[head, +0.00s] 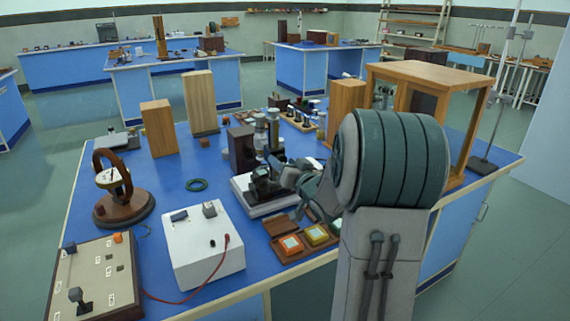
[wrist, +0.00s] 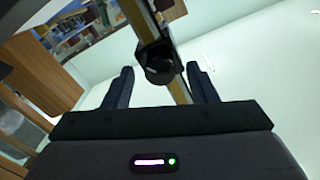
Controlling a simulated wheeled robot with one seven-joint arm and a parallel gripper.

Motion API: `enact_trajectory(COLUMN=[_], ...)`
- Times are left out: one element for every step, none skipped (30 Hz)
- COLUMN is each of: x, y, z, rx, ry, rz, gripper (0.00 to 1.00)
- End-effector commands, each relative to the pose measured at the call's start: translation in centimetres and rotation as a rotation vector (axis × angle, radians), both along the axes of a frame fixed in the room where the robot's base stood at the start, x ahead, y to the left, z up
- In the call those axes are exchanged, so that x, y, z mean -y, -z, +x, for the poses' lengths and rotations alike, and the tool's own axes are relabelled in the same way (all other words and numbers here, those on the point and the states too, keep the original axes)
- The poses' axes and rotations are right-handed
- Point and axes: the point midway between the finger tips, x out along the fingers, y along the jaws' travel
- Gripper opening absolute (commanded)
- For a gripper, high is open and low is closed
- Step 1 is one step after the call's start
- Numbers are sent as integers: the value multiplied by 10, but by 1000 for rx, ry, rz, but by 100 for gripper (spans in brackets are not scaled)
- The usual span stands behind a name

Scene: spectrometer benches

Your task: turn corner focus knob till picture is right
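In the wrist view a dark round knob (wrist: 160,70) sits on a narrow brass-coloured bar (wrist: 181,92). My gripper (wrist: 161,68) is open. Its two dark blue fingers stand left and right of the knob in the picture, with a visible gap on each side. I cannot tell how far the fingertips reach along the knob. In the head view my arm reaches over the blue bench to a dark instrument on a white base (head: 279,208). There my gripper (head: 268,181) is small and partly merges with the instrument, and the knob cannot be made out. No focus picture can be made out.
A white box with a red lead (head: 206,252), a wooden-based ring device (head: 122,205) and a control panel (head: 95,280) stand on the left. A tray of coloured blocks (head: 290,245) lies near the front edge. A dark upright block (head: 241,150) and wooden blocks (head: 200,103) stand behind.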

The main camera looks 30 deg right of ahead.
Motion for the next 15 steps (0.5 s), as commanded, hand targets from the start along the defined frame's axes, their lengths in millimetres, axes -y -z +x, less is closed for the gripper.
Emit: enact_trajectory(x=[0,0,0,0,0,0,0,1,1,2,2,2,2,2,3], y=[0,0,0,0,0,0,0,-1,-1,0,0,-1,-1,0,0], z=[0,0,0,-1,-1,-3,-6,-9,-14,-19,-25,-33,-40,-47,-57], rx=[0,0,0,0,0,0,1,1,1,0,0,0,0,0,1], ry=[0,0,0,0,0,0,1,1,3,3,4,3,4,4,4], rz=[0,0,-1,-1,-1,-1,-1,-2,-2,-2,-3,-3,-3,-2,-2], gripper=[52,52,52,52,52,52,52,52,52,52,52,52,52,52,52])
